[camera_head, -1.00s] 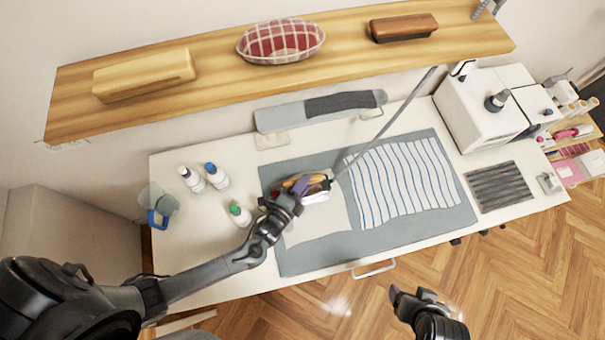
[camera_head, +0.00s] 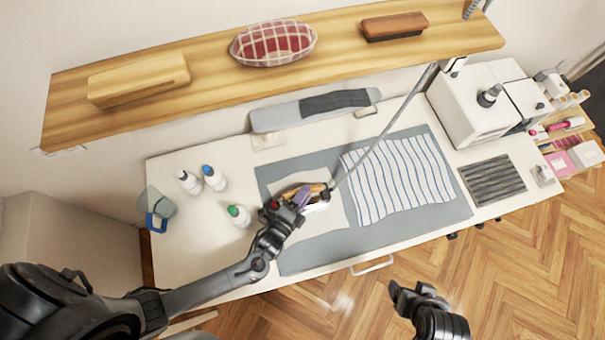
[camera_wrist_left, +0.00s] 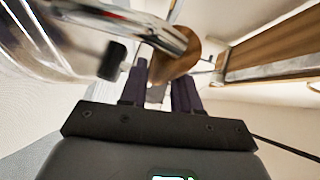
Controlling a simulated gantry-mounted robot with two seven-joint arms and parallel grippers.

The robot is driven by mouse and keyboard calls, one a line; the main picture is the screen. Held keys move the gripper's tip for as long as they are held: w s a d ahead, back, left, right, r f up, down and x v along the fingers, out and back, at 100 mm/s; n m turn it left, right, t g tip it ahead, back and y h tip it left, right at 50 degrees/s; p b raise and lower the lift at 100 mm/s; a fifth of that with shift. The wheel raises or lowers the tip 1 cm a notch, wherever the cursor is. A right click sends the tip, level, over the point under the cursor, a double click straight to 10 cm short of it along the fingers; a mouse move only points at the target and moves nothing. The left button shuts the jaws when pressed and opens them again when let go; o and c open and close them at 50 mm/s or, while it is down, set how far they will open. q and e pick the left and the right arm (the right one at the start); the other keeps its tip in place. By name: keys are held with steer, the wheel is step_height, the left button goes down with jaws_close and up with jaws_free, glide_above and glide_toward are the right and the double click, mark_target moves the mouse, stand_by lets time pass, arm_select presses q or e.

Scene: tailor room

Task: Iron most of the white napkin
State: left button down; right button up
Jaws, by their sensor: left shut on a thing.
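The white napkin (camera_head: 325,221) lies on the grey-blue ironing mat (camera_head: 290,259), left of a striped cloth. My left gripper (camera_head: 305,196) is shut on the iron's handle and hides part of the iron and napkin. In the left wrist view the iron's wooden-looking handle (camera_wrist_left: 178,62) sits between the dark fingers, and its shiny body (camera_wrist_left: 60,40) fills the upper left. My right gripper (camera_head: 400,293) is over the floor in front of the table; its jaw opening is unclear.
The blue-striped cloth (camera_head: 397,178) covers the mat's right side. Bottles (camera_head: 213,178) and a blue-handled spray container (camera_head: 157,208) stand at left. A ribbed dark pad (camera_head: 492,180) and a sewing machine (camera_head: 478,105) are at right. A wooden shelf (camera_head: 215,70) overhangs the back.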

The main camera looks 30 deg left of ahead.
arm_select(q)
steer(key=shift+s+d+r, duration=0.1)
steer(key=shift+s+d, duration=0.35)
steer(key=shift+d, duration=0.05)
steer(key=shift+s+d, duration=0.1)
stand_by(0.4)
steer(key=shift+s, duration=0.1)
steer(key=s+d+p, duration=0.1)
steer(key=s+d, duration=0.5)
steer(key=shift+s, duration=0.35)
stand_by(1.4)
steer(key=shift+d, duration=0.1)
steer(key=shift+r+p, duration=0.15)
steer(key=shift+p, duration=0.2)
